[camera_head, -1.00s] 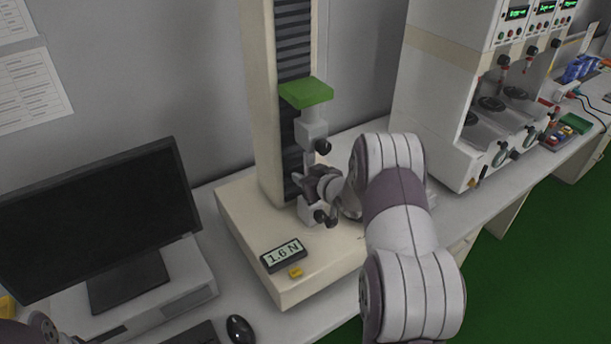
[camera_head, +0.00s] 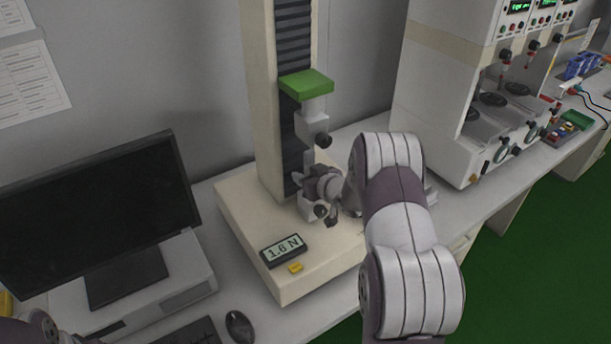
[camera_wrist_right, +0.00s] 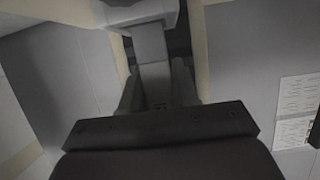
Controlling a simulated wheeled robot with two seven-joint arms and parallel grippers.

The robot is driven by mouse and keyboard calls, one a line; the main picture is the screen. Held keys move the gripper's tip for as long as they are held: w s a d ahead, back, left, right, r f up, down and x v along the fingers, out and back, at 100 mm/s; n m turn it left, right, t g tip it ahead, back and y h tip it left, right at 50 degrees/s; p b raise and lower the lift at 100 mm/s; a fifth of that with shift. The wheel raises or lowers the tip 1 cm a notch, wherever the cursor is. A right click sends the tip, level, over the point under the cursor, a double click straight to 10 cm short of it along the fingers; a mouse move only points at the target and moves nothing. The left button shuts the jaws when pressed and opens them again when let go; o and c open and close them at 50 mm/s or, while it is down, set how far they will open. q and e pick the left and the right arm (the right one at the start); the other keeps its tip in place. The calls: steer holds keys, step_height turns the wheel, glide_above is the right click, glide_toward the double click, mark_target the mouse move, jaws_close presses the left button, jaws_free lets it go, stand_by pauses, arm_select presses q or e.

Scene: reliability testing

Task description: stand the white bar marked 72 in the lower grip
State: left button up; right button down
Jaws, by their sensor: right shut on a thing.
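The white bar (camera_wrist_right: 152,52) shows in the right wrist view, roughly upright between the fingers of my right gripper (camera_wrist_right: 157,92); its dark mark is too small to read. In the head view my right gripper (camera_head: 306,184) is shut on the bar, just above the lower grip (camera_head: 308,209). The gripper and wrist hide most of the bar there. I cannot tell whether its lower end is inside the lower grip. The upper grip (camera_head: 312,126) hangs under the green block (camera_head: 306,83), above the gripper. My left gripper is out of view.
The testing machine's base (camera_head: 262,225) carries a display (camera_head: 283,250) reading 1.6 N and a yellow button (camera_head: 295,267). A monitor (camera_head: 95,215) and mouse (camera_head: 240,327) are at left. A white instrument (camera_head: 440,100) stands at right.

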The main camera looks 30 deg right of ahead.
steer(key=shift+f, duration=0.15)
steer(key=shift+f+b, duration=1)
steer(key=shift+f, duration=0.25)
steer(key=c, duration=0.8)
jaws_free()
steer(key=shift+s, duration=0.1)
